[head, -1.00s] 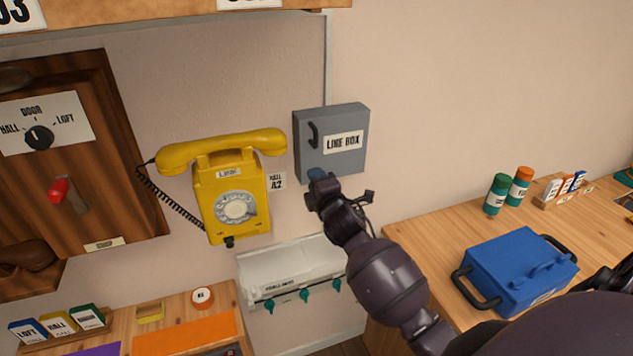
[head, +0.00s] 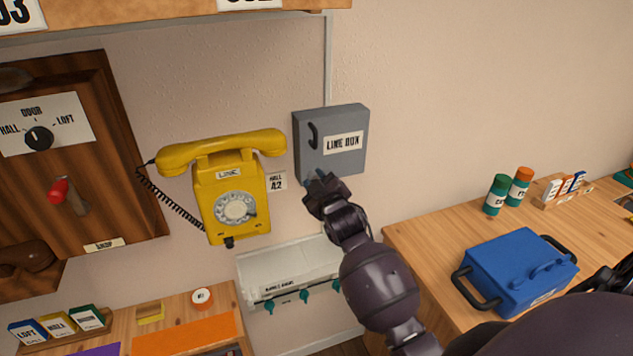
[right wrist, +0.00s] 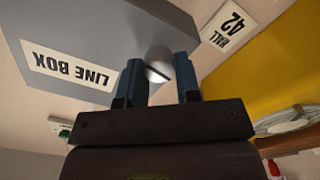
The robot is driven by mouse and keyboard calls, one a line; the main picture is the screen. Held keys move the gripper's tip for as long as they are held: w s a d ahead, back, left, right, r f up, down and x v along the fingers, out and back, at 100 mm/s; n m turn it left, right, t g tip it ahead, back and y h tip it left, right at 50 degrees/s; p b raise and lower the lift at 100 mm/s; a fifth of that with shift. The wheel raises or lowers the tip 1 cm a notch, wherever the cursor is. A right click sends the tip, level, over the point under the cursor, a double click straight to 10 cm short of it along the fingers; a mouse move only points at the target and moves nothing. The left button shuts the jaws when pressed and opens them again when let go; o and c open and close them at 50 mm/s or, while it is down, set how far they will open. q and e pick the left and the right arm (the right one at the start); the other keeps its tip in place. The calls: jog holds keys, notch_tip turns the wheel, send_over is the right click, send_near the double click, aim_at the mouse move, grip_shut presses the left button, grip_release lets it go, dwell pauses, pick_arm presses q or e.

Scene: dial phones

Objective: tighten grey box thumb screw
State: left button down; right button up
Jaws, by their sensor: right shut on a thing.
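The grey line box (head: 332,141) is mounted on the wall right of the yellow phone, with a black handle and a "LINE BOX" label on its front. It also shows upside down in the right wrist view (right wrist: 120,35). The thumb screw (right wrist: 158,66), a pale round head with a slot, is at the box's edge between my right gripper's blue fingers. My right gripper (head: 312,180) is shut on it, at the lower part of the box. In the head view the screw is hidden by the gripper. My left gripper is not in view.
A yellow dial phone (head: 231,195) hangs close left of the box. Below is a white rack (head: 290,268) with teal hooks. A blue case (head: 515,270) and several small containers stand on the wooden bench (head: 430,230) at right. The wall right of the box is clear.

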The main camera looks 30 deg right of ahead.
jog(key=shift+d+m, duration=0.1)
jog(key=shift+m, duration=7.2)
jog(key=o, duration=0.9)
jog(key=shift+o, duration=0.2)
jog(key=shift+s, duration=0.15)
